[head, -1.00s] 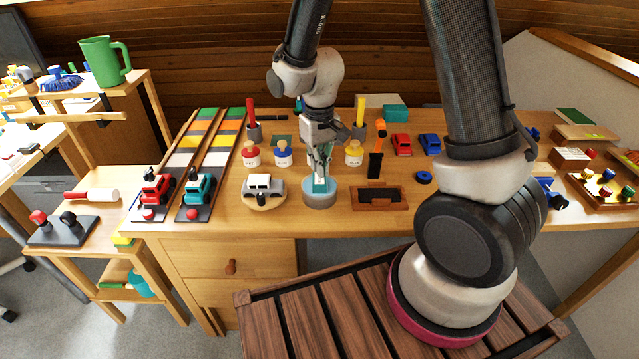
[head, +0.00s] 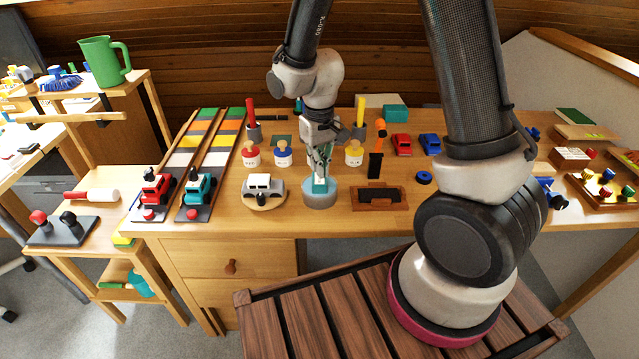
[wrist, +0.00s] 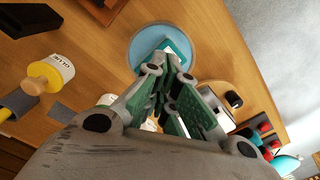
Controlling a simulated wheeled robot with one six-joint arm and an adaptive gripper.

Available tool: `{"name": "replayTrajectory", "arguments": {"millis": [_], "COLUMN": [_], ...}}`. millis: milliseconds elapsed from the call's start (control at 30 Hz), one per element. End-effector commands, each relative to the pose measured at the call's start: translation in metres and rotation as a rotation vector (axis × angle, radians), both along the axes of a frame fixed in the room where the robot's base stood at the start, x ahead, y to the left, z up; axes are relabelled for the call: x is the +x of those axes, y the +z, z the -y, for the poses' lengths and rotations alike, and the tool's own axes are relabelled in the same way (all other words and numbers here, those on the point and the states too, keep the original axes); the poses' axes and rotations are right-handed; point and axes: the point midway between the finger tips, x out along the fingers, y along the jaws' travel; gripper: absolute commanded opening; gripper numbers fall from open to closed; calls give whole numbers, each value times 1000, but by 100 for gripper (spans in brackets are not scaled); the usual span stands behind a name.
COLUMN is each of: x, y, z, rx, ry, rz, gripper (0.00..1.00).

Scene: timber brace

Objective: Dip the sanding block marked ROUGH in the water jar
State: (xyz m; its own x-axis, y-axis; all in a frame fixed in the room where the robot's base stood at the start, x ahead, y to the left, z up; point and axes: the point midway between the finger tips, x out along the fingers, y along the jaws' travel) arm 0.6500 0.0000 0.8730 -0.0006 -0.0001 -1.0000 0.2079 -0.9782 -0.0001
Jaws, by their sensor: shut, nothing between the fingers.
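The round water jar (head: 320,197) stands near the front edge of the workbench, and it also shows in the wrist view (wrist: 139,47) with pale blue inside. A teal block (wrist: 180,46) sits within the jar's rim, apparently the sanding block; no ROUGH marking is readable. Its upper part shows in the head view (head: 321,184). My gripper (head: 321,173) points down right over the jar. Its fingertips in the wrist view (wrist: 172,72) are together, close beside the block, with nothing held. They partly hide the block and the jar's near side.
A white toy car (head: 262,187) on a round wooden plate stands left of the jar. A dark tray with a wooden frame (head: 378,197) lies to the right. Several labelled pots, including a yellow-topped glue pot (head: 354,153), stand behind. Small gaps of bare bench separate them.

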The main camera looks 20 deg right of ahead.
Motion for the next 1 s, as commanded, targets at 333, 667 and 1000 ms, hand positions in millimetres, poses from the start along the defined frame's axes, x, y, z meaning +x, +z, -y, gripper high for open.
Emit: {"name": "replayTrajectory", "arguments": {"millis": [333, 667, 1000], "x": [0, 0, 0], "y": [-7, -14, -18], "z": [0, 0, 0], "rx": [0, 0, 0], "ry": [0, 0, 0], "rz": [1, -1, 1], "gripper": [0, 0, 0]}}
